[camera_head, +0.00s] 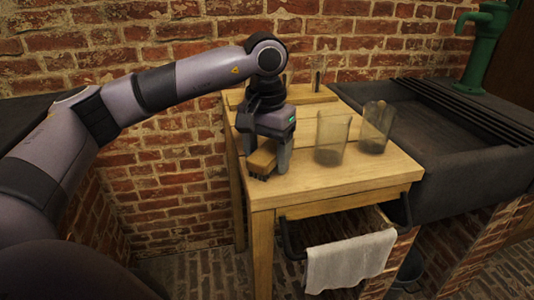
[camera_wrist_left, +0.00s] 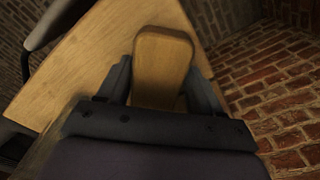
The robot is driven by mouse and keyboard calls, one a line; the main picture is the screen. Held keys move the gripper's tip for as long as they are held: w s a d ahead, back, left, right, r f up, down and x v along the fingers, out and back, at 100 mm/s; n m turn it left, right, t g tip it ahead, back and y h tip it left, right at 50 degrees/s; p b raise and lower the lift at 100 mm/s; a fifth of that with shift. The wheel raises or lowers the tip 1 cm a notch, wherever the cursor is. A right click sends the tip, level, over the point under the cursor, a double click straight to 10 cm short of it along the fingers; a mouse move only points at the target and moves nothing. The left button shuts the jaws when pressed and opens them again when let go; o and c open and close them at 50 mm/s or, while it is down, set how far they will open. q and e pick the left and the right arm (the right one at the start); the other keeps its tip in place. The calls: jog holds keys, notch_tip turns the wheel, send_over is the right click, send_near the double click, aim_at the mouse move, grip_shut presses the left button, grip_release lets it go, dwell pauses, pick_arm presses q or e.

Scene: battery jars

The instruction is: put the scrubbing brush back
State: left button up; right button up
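The scrubbing brush (camera_head: 262,158) has a pale wooden back and dark bristles that face down. It is at the left edge of the wooden table (camera_head: 345,180). My left gripper (camera_head: 272,160) points down and is shut on the brush, with a finger along each side. In the left wrist view the brush's wooden back (camera_wrist_left: 163,62) shows between the two fingers. I cannot tell whether the bristles touch the tabletop. My right gripper is not in view.
Two glass jars (camera_head: 332,140) (camera_head: 376,128) stand on the table right of my gripper. A raised wooden board (camera_head: 305,95) with an upright piece lies along the back. A white towel (camera_head: 350,260) hangs at the front. A dark sink (camera_head: 460,140) with a green pump (camera_head: 484,45) is on the right.

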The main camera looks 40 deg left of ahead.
aim_at(269, 151)
pick_arm(q)
jog(key=shift+s+d+f, duration=0.15)
jog(key=shift+d+f, duration=0.25)
jog(key=shift+f, duration=0.2)
jog(key=shift+r, duration=0.2)
notch_tip(269, 151, up, 13)
jog(key=p, duration=0.3)
jog(key=shift+a, duration=0.15)
